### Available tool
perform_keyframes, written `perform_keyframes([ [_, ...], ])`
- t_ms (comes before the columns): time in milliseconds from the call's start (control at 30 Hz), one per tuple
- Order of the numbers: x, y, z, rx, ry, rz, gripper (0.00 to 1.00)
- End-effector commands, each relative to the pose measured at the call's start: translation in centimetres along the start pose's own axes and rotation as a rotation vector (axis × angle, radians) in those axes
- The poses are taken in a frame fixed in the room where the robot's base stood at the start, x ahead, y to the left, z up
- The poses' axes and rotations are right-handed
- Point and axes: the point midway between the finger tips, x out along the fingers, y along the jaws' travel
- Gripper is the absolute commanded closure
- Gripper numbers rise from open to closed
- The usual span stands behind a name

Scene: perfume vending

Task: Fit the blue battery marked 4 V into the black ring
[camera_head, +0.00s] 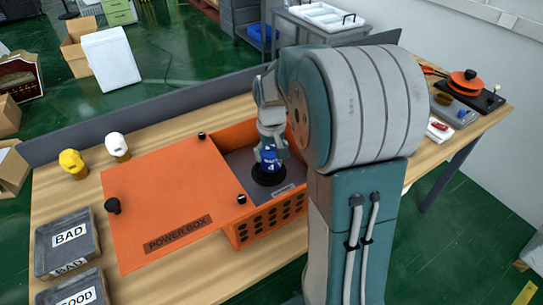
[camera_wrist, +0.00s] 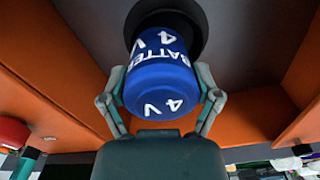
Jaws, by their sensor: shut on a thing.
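The blue battery (camera_head: 271,157) marked 4 V is upright in my gripper (camera_head: 272,146), inside the open part of the orange power box. In the wrist view the battery (camera_wrist: 160,72) shows white lettering, and the fingers of my gripper (camera_wrist: 160,92) are shut on its two sides. The black ring (camera_head: 268,179) lies on the grey box floor, directly at the battery's lower end. In the wrist view the ring (camera_wrist: 197,22) surrounds the battery's far end. I cannot tell how deep the battery sits in it.
The orange power box (camera_head: 160,195) has a lid-like panel with black knobs to the left of the opening. Its walls stand close around my gripper. Trays marked BAD (camera_head: 68,240) and GOOD (camera_head: 80,290), a yellow bulb-like item (camera_head: 72,162) and a white one (camera_head: 117,146) are farther left.

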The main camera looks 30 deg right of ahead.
Motion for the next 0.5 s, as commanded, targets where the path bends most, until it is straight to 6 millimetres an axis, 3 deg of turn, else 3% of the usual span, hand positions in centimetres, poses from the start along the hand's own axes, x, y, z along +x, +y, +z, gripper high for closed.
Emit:
perform_keyframes([
  [100, 1.07, -0.24, 0.21, 0.000, -0.008, -0.002, 0.80],
  [267, 1.02, -0.05, 0.12, -0.001, -0.006, -0.004, 0.81],
  [300, 1.05, -0.05, 0.14, -0.001, -0.007, -0.004, 0.06],
  [333, 1.04, -0.05, 0.14, -0.001, -0.007, -0.004, 0.00],
  [500, 1.00, 0.02, 0.13, -0.001, -0.007, -0.004, 0.00],
])
